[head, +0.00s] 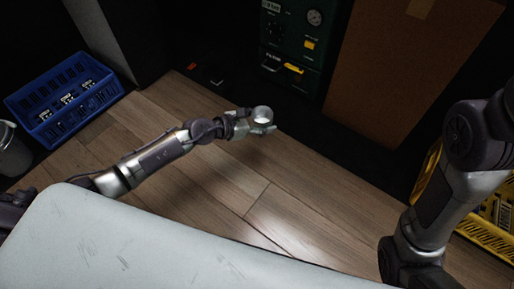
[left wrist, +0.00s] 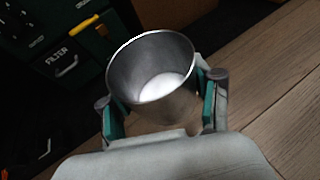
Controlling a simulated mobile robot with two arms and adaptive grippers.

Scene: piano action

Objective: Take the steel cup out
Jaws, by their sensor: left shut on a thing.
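The steel cup (left wrist: 155,72) is held between the two green-padded fingers of my left gripper (left wrist: 160,112) in the left wrist view. Its open mouth faces the camera and its inside looks empty, with a bright bottom. In the head view the cup (head: 262,114) shows small and shiny at the end of my left gripper (head: 254,125), above the wooden floor. My right arm shows at the right of the head view, but its gripper is out of the frame.
A dark green cabinet (head: 298,42) with a gauge and yellow handle stands behind the cup. A brown panel (head: 400,60) is right of it. A yellow crate (head: 485,236) is at right.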

